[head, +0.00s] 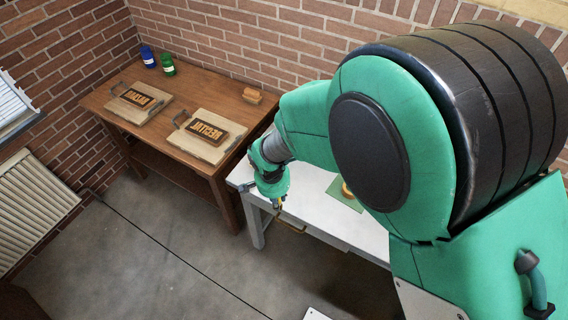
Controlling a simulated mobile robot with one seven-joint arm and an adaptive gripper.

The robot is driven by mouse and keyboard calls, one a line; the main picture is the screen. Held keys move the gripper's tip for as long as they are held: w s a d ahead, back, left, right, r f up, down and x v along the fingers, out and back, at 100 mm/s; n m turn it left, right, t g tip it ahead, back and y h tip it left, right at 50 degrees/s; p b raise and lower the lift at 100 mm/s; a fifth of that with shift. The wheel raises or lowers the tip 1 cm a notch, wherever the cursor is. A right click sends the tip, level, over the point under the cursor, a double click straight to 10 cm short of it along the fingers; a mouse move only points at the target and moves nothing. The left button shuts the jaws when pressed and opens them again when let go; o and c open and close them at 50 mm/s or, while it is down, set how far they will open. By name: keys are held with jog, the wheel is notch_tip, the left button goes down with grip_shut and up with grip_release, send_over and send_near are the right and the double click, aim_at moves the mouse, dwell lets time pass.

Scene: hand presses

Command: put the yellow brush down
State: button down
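My gripper (277,203) hangs at the left end of the white table, near its front edge. A small bit of yellow shows at its fingertips, and I take this for the yellow brush (282,200). The fingers seem shut on it. Most of the brush is hidden or too small to make out. I cannot tell whether it touches the table.
The white table (325,222) bears a green mat (336,187) with a round golden thing (347,190), partly behind my arm. A wooden table (215,92) at the left holds two lettered plates on boards, a blue jar (148,57), a green jar (168,65) and a wooden block (252,96).

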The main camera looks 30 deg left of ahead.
jog(key=w+m+p, duration=0.1)
jog(key=w+p, duration=0.3)
jog(key=w, duration=0.8)
jog(key=shift+d, duration=0.25)
jog(key=shift+w, duration=0.1)
jog(key=w+a, duration=0.3)
jog(key=w, duration=0.1)
jog(key=w+a+f, duration=0.1)
jog(key=w+a, duration=0.6)
jog(key=shift+w+a+f+p, duration=0.25)
jog(key=shift+w+a+p, duration=0.05)
jog(key=shift+w+a, duration=0.1)
jog(key=shift+f, duration=0.1)
jog(key=shift+f, duration=1.7)
